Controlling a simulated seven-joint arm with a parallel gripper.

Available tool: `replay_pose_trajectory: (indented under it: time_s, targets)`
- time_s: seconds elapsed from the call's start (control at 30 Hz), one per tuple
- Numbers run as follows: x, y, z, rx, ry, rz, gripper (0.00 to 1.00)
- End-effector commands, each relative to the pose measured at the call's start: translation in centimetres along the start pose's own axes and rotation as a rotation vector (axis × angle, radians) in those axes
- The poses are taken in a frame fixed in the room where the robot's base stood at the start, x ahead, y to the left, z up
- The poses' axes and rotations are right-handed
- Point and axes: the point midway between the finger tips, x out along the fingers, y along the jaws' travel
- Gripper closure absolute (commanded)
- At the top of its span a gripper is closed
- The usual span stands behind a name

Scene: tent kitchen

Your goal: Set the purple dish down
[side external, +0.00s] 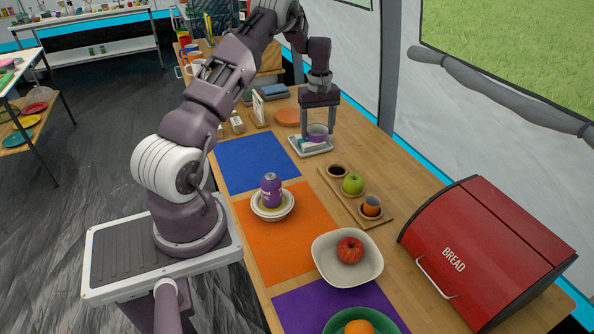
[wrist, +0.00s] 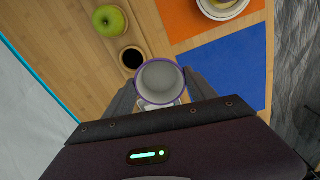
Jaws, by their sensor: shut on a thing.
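The purple dish (side external: 317,131) is a small round vessel with a pale grey inside and a purple rim. It shows from above in the wrist view (wrist: 160,82), upright and empty. My gripper (side external: 319,134) points down with one finger on each side of the dish, shut on it. The dish is over or on a small white tray (side external: 311,151) on the wooden counter. I cannot tell whether its base touches the tray. In the wrist view my gripper (wrist: 160,90) hides most of the tray.
A blue mat (side external: 252,163) is left of the tray. An orange plate (side external: 288,117) is behind it. A red bread box (side external: 490,250) stands at right.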

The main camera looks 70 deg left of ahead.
Motion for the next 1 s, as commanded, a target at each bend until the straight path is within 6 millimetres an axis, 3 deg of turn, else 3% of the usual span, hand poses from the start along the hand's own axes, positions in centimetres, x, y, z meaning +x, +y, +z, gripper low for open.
replay_pose_trajectory:
  time_s: [0.1,0.33,0.67,0.83,1.0]
  targets:
    - [0.0,-2.4,-2.3,-0.08,0.002,0.0,0.76]
    - [0.1,-5.5,-4.8,-0.179,0.002,0.002,0.76]
    - [5.1,-5.3,-4.6,-0.171,0.001,0.001,0.76]
    - [9.2,-5.3,-4.6,-0.171,0.0,-0.001,0.76]
    - [11.6,-5.2,-4.6,-0.17,0.002,0.002,0.76]
